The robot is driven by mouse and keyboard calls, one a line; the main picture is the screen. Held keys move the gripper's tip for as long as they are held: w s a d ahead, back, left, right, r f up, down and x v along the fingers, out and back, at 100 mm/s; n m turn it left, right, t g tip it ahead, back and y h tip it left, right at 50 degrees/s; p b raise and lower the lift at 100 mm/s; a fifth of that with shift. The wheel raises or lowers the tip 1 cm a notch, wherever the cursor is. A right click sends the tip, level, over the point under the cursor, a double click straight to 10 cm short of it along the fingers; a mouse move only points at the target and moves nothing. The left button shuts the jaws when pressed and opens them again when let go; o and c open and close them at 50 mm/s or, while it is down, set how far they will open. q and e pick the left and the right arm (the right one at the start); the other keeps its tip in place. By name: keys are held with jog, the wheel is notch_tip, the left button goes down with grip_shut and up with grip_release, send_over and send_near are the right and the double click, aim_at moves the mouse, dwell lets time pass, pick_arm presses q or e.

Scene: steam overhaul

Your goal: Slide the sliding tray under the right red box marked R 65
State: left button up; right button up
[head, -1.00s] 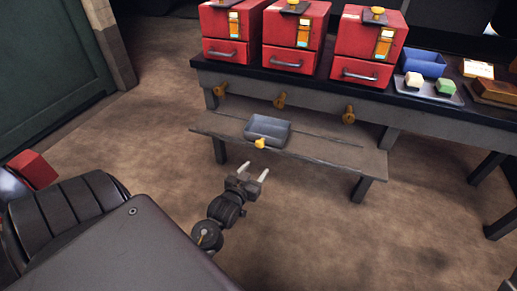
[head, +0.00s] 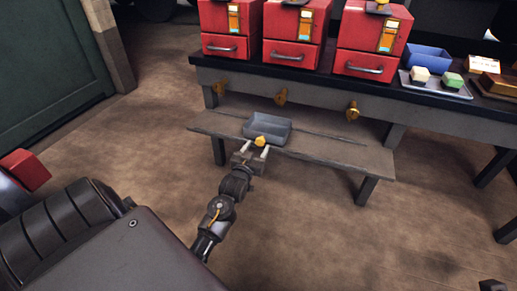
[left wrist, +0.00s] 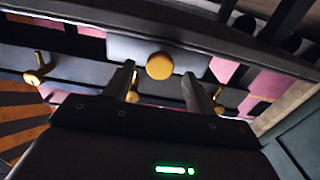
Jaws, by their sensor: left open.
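The sliding tray (head: 282,137) is a shallow grey box on a low bench with a slot along it, below the gap between the left and middle red boxes. Its yellow knob (head: 260,141) faces me and shows large in the left wrist view (left wrist: 159,66). My left gripper (head: 253,150) is open, its two pale fingers at the knob, one to each side and not closed on it. The right red box (head: 350,36) stands on the dark table above the bench; its marking is too small to read.
Left (head: 222,46) and middle (head: 277,50) red boxes stand beside it. Brass pegs (head: 281,97) stick out of the table's front above the bench (head: 340,152). The bench right of the tray is clear. A blue bin (head: 428,58) stands on the table at right.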

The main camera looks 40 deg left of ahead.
pick_arm(q)
jog(key=shift+x, duration=1.35)
jog(key=shift+c, duration=0.3)
jog(key=shift+s, duration=0.1)
grip_shut()
jog(key=shift+d, duration=0.1)
